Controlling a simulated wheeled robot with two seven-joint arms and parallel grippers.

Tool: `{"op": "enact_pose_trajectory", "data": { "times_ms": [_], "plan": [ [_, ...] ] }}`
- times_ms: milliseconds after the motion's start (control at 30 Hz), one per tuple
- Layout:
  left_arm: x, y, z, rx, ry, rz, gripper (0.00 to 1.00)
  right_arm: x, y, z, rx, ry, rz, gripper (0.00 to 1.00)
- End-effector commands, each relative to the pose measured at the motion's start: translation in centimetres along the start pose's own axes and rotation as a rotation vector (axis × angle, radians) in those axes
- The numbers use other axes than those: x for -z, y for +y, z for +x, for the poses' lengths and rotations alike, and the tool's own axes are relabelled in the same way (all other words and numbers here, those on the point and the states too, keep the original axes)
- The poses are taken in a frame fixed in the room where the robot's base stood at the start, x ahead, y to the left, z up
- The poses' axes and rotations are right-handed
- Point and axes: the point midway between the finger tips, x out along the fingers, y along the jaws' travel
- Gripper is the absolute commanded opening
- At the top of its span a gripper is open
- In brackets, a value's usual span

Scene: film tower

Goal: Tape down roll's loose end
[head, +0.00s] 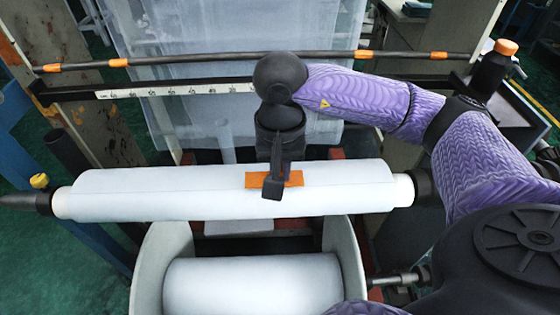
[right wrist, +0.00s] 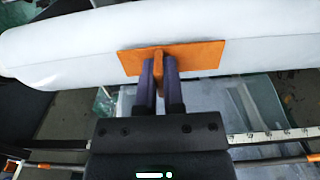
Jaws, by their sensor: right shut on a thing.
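The white film roll (head: 150,195) lies across the machine on a shaft in the head view, and it also fills the top of the right wrist view (right wrist: 60,45). Its loose edge shows as a line along its length. An orange piece of tape (head: 292,179) lies against the roll near its middle; it is an orange rectangle in the right wrist view (right wrist: 205,56). My right gripper (head: 273,185) is over the tape. In the right wrist view the gripper (right wrist: 159,75) is shut on an upright orange tab at the tape's middle. My left gripper is not in view.
A second white roll (head: 250,285) lies below, between two pale curved side plates (head: 345,255). A dark bar with orange bands (head: 230,59) and a ruler strip (head: 175,90) run behind the roll. Translucent film (head: 240,30) hangs at the back.

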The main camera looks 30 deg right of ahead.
Motion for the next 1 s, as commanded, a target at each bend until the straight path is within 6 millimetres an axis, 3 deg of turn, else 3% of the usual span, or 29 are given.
{"op": "enact_pose_trajectory", "data": {
  "times_ms": [1000],
  "plan": [
    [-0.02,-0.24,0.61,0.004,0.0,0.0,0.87,0.0,0.01,0.65,-0.001,0.0,0.0,0.0]
  ]
}}
